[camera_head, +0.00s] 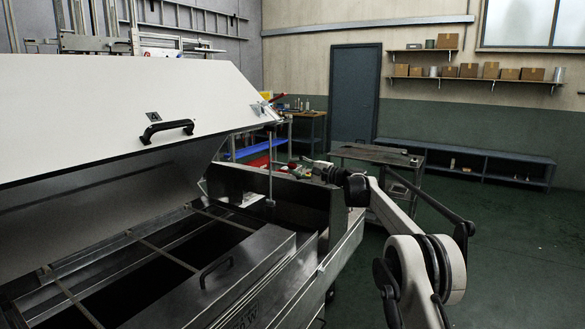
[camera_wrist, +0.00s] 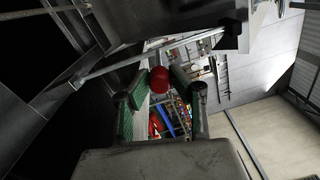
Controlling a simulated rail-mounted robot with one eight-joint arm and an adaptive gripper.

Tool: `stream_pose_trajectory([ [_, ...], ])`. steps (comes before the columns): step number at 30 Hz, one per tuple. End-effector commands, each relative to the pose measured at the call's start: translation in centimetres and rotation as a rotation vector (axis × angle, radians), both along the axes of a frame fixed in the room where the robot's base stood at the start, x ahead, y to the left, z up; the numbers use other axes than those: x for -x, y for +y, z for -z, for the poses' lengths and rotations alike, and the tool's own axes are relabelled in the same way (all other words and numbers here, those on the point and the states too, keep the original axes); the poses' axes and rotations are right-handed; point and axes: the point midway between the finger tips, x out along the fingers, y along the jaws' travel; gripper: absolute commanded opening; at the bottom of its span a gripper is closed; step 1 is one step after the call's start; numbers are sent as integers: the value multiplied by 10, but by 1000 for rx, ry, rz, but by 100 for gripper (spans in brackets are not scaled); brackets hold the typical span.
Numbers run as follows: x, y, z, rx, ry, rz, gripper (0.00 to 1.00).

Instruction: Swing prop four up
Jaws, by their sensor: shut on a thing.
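My gripper (camera_head: 310,165) reaches in beyond the right end of the dryer, and its fingers are small and dark in the head view. In the wrist view my gripper (camera_wrist: 160,80) has its green-padded fingers on either side of a red ball-shaped knob (camera_wrist: 160,77) and is shut on it. A thin metal rod (camera_wrist: 150,55) runs slantwise just beyond the knob; I cannot tell whether they are joined. In the head view a thin upright rod (camera_head: 270,165) stands under the raised lid's right end. No number shows on it.
The white lid (camera_head: 90,105) with a black handle (camera_head: 167,131) is raised over the open dryer bed (camera_head: 150,245). A metal cover with a handle (camera_head: 215,271) lies on the bed. A metal cart (camera_head: 378,153) stands behind my arm. The green floor at right is clear.

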Motion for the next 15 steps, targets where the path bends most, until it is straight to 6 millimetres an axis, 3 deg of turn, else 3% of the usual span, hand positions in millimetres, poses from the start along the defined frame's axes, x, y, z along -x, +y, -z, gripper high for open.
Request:
stream_pose_trajectory([
  [6,-2,-3,0,-1,0,6,0],
  [7,-2,-3,0,-1,0,6,23],
  [9,-1,-3,0,-1,0,6,32],
  [11,-1,-3,0,-1,0,5,39],
  [15,-1,-2,0,0,0,4,39],
])
